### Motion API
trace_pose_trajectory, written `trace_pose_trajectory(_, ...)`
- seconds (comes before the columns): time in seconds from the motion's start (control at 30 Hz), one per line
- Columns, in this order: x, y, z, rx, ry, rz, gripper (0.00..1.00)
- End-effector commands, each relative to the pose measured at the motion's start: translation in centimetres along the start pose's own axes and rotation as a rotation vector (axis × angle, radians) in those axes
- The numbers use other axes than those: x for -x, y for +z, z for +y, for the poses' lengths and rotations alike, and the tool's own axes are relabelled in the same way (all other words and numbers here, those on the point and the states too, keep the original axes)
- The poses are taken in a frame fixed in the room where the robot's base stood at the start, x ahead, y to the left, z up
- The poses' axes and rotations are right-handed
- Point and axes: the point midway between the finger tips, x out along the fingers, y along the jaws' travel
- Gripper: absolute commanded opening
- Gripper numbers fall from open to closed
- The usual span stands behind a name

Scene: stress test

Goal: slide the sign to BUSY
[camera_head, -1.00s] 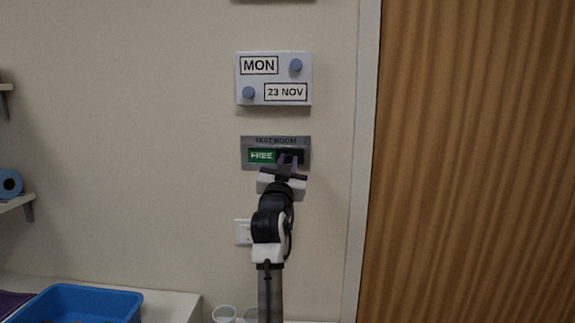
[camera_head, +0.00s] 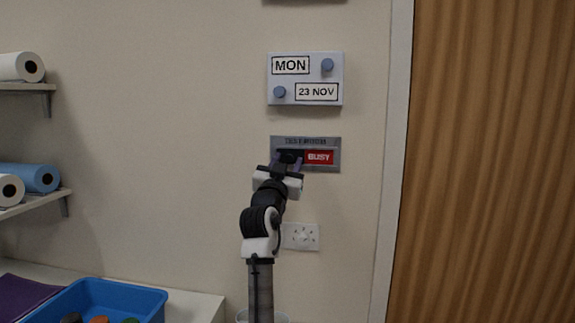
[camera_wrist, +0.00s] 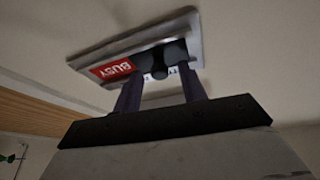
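The sign (camera_head: 333,144) is a grey plate on the wall, with a small dark heading along its top. A red BUSY panel (camera_head: 319,157) shows at the right of its window, with the dark slider (camera_head: 296,153) at the left. In the wrist view the red BUSY panel (camera_wrist: 112,69) is plain to see, and a dark round knob (camera_wrist: 158,71) stands between my fingers. My gripper (camera_head: 286,161) is at the sign's left part, its two fingers apart on either side of the knob. Whether either finger touches the knob is unclear.
A calendar board (camera_head: 305,79) hangs above the sign, and a wall socket (camera_head: 301,236) is below. A wooden door (camera_head: 490,160) is at right. Shelves with rolls (camera_head: 28,178) and a blue bin (camera_head: 145,298) are at left.

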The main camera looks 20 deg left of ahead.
Motion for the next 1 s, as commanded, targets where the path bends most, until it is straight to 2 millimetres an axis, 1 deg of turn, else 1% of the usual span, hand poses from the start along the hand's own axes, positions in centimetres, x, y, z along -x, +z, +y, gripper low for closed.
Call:
trace_pose_trajectory(0.23,0.1,0.0,0.1,0.0,0.0,0.002,0.41)
trace_pose_trajectory(0.37,1.1,0.2,0.1,0.0,0.0,0.003,0.41)
trace_pose_trajectory(0.47,2.8,0.3,0.1,-0.002,-0.001,0.004,0.41)
trace_pose_trajectory(0.7,8.5,0.5,0.1,-0.001,-0.001,0.003,0.41)
trace_pose_trajectory(0.8,10.5,0.3,0.1,-0.002,-0.001,0.003,0.41)
trace_pose_trajectory(0.9,12.1,0.3,0.0,-0.001,-0.002,0.002,0.41)
trace_pose_trajectory(1.0,13.2,0.1,0.0,-0.001,-0.001,0.001,0.41)
